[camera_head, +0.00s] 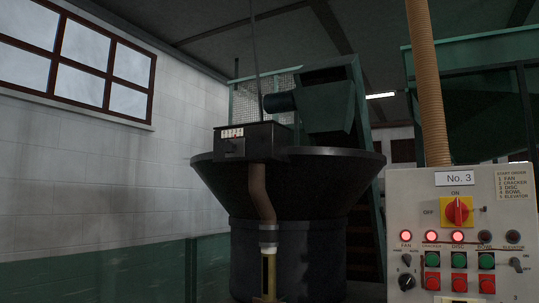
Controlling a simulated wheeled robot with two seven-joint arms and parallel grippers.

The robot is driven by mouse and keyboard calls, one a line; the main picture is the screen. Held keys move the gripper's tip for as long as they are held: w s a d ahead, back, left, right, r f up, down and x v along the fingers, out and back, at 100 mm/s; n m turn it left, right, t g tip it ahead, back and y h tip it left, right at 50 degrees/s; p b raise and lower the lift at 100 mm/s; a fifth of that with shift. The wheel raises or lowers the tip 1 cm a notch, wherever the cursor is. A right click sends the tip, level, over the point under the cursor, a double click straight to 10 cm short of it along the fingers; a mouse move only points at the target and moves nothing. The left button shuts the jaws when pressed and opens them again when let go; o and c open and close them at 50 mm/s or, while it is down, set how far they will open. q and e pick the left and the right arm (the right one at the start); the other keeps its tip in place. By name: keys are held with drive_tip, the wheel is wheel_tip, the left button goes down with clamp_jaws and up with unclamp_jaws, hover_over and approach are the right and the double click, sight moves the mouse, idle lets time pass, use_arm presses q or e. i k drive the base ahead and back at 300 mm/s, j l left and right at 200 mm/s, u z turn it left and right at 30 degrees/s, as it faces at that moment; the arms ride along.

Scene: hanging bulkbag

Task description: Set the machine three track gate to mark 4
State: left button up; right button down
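A control panel (461,232) labelled "No. 3" (460,178) stands at the right. It carries a red and yellow rotary switch (457,212) between ON and OFF lettering, and a black knob (407,283) at its lower left, whose setting is too small to read. A dark box (262,140) with a small pale marked plate (232,133) sits at the rim of a large dark bowl (330,170) in the middle. The plate's marks cannot be read, and I cannot tell which part is the track gate. Neither gripper is in view.
The FAN, CRACKER and DISC lamps (432,237) glow red; the BOWL and ELEVATOR lamps (513,236) are dark. A brown pipe (262,195) runs down the bowl's front. A ribbed hose (428,90) hangs behind the panel. A tiled wall (90,150) is at left.

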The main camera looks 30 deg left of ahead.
sight(235, 147)
drive_tip(key=u, duration=1.3)
